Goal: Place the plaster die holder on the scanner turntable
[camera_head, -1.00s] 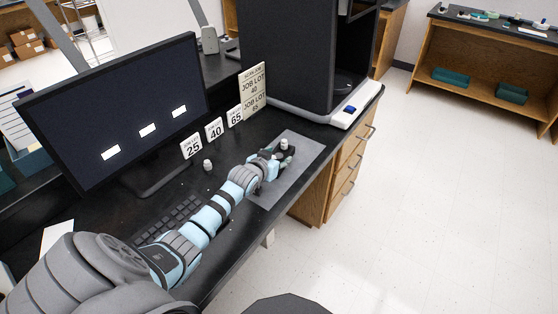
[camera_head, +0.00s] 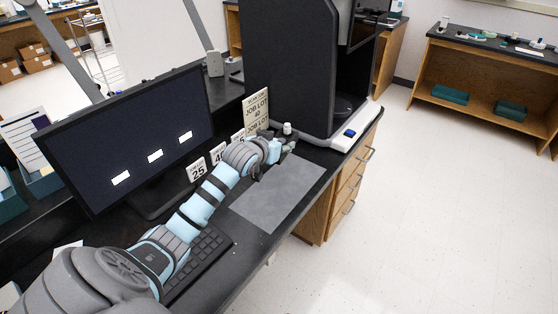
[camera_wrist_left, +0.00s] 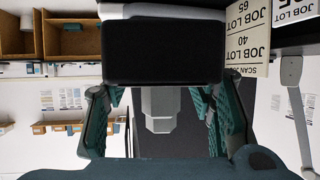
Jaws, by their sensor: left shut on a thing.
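The plaster die holder (camera_head: 287,128) is a small pale piece at my left gripper (camera_head: 283,143), in front of the scanner. My left gripper is shut on it, held upright above the back of the desk. In the left wrist view, the pale, stepped holder (camera_wrist_left: 158,105) shows between the two teal fingers. The scanner (camera_head: 290,65) is a tall black cabinet with a white base and an open bay on its right side. My right gripper is not in view.
A bare grey mat (camera_head: 280,192) lies on the black desk (camera_head: 240,250). Number cards (camera_head: 197,168) and a job lot sign (camera_head: 256,108) stand left of the scanner. A monitor (camera_head: 130,140) and keyboard (camera_head: 200,263) are at left. Open floor lies to the right.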

